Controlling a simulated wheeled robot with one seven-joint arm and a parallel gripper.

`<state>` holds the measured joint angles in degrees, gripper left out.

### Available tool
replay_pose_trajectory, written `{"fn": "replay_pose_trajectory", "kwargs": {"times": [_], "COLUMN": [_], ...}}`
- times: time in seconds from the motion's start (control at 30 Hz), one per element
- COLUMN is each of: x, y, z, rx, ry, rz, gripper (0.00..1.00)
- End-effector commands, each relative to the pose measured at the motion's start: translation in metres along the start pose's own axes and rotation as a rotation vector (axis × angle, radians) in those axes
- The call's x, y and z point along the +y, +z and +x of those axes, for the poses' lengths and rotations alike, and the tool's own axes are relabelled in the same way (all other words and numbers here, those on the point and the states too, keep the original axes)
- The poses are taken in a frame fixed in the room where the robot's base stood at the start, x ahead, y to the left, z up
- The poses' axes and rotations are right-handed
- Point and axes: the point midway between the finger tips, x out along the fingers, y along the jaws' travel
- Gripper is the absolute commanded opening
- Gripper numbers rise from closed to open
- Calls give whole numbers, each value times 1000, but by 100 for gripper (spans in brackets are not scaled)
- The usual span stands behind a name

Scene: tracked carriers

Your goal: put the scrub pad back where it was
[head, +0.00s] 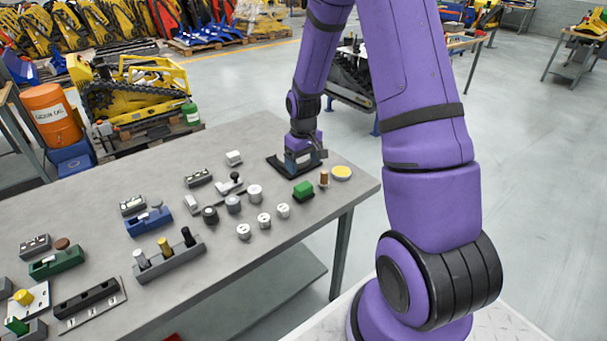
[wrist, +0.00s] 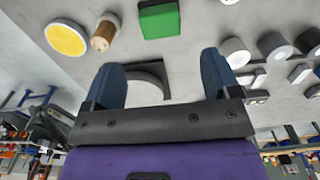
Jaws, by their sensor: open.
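A green block that looks like the scrub pad (head: 303,191) lies on the grey table near its right end, just in front of my gripper. It also shows at the top of the wrist view (wrist: 159,19), beyond the fingertips and apart from them. My gripper (wrist: 162,62) is open, with its blue fingers spread and nothing held. In the head view my gripper (head: 304,160) is low over a dark flat holder (head: 275,163), partly hiding it. A dark curved part of that holder (wrist: 158,74) seems to show between the fingers.
A brown-topped peg (head: 324,178) and a yellow-topped disc (head: 342,172) stand right of the green block. Several white and grey cylinders (head: 264,220) stand to its left. A grey rack with pegs (head: 168,260) is farther left.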

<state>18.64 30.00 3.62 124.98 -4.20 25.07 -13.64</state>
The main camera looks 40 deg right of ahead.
Motion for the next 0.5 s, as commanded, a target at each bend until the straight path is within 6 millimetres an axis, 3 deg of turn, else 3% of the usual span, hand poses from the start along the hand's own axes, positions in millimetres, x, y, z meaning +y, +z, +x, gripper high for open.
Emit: {"fn": "replay_pose_trajectory", "kwargs": {"times": [0.27,0.37,0.5], "x": [-2,-8,-24], "y": [1,3,14], "z": [-26,-46,-94], "rx": [6,25,69], "ry": [3,13,32], "rz": [-1,-1,1], "gripper": [82,82,82]}}
